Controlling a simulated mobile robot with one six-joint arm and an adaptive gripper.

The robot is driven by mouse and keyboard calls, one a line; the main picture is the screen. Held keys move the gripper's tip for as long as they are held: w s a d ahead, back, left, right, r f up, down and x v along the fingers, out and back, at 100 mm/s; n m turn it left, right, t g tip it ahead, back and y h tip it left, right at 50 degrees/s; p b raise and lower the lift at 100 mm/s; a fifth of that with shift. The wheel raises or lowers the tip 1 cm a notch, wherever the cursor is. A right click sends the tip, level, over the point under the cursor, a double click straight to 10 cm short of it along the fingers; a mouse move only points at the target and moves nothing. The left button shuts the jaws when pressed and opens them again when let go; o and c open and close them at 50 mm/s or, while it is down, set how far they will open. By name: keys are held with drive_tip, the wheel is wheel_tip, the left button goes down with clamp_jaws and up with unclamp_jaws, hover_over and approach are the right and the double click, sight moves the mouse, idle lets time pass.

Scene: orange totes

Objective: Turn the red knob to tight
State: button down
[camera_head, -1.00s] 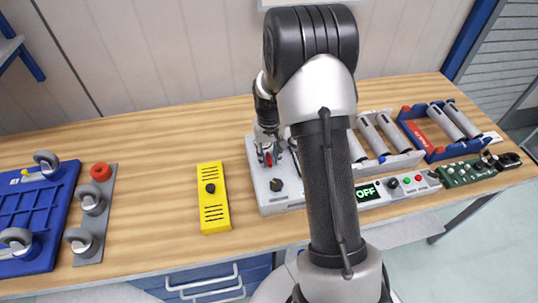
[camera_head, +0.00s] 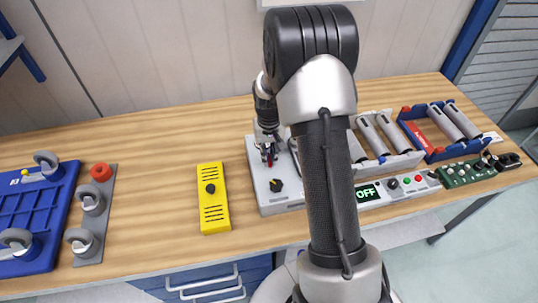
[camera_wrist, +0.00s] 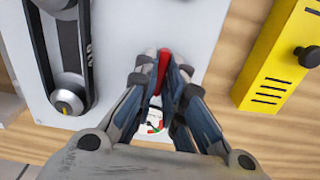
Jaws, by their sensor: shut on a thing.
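The red knob (camera_wrist: 164,62) shows in the wrist view as a narrow red bar between my fingertips. My gripper (camera_wrist: 161,75) is shut on it from both sides. A small white dial with red and green marks (camera_wrist: 154,127) shows partly between the fingers; its reading is too hidden to tell. In the head view my gripper (camera_head: 268,150) points down at the grey panel (camera_head: 290,198), with a bit of red (camera_head: 270,160) at its tips.
A black knob (camera_head: 276,185) sits on the same panel, in front of my gripper. A yellow box (camera_head: 212,215) stands to the left. A grey strip with casters and a red button (camera_head: 101,172) lies further left. A display reading OFF (camera_head: 367,192) is at the right.

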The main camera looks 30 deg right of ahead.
drive_tip(key=m, duration=0.4)
drive_tip(key=shift+m+p, duration=0.3)
drive_tip(key=shift+p, duration=0.05)
drive_tip(key=m, duration=0.4)
drive_tip(key=shift+m, duration=0.3)
drive_tip(key=m, duration=0.4)
drive_tip(key=shift+p, duration=0.35)
drive_tip(key=shift+m, duration=2)
drive_tip(key=c, duration=1.7)
unclamp_jaws()
wheel_tip(320, 180, up, 12)
